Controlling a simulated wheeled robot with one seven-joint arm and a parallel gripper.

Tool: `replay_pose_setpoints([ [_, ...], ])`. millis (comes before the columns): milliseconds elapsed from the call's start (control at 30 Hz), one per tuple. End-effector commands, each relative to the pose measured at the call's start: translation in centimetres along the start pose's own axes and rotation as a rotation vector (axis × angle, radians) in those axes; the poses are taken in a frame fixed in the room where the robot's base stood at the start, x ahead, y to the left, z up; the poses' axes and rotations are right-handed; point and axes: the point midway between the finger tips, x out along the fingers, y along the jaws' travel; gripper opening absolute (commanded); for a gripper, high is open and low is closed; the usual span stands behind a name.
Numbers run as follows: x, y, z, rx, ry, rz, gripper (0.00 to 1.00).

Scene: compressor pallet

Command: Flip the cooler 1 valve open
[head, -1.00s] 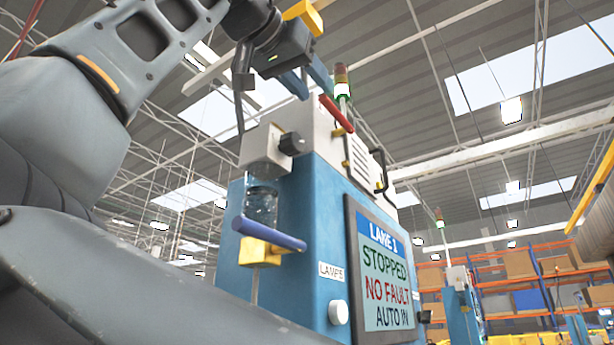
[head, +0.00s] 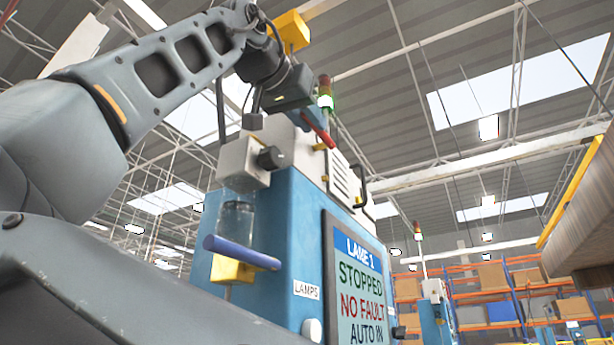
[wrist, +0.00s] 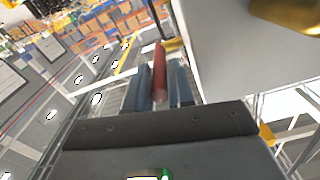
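A red lever handle (head: 318,130) on a yellow valve body (head: 322,146) is on the white upper box of the blue cabinet. A blue lever handle (head: 240,252) on a yellow body (head: 232,270) is lower, below a clear bowl. I see no label that says which is the cooler 1 valve. My gripper (head: 309,117) is up at the red handle. In the wrist view, the red handle (wrist: 160,72) lies between the two blue-grey fingers of my gripper (wrist: 160,88). The fingers are apart, with a narrow gap on the right side. Firm contact does not show.
The blue cabinet (head: 270,210) carries a screen (head: 360,290) reading LANE 1, STOPPED, NO FAULT, AUTO IN. A black grab handle (head: 361,186) and a signal lamp (head: 325,92) are close to the red handle. A white box face (wrist: 215,50) is close right of the fingers.

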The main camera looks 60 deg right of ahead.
Motion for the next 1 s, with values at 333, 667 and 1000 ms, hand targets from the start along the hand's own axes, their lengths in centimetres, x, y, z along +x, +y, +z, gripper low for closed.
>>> replay_pose_setpoints([
  [333,0.0,0.0,0.0,0.000,0.000,0.000,0.00],
  [667,0.0,0.0,0.1,0.000,0.002,0.000,0.00],
  [1000,0.2,0.5,2.3,0.000,0.175,-0.030,0.00],
])
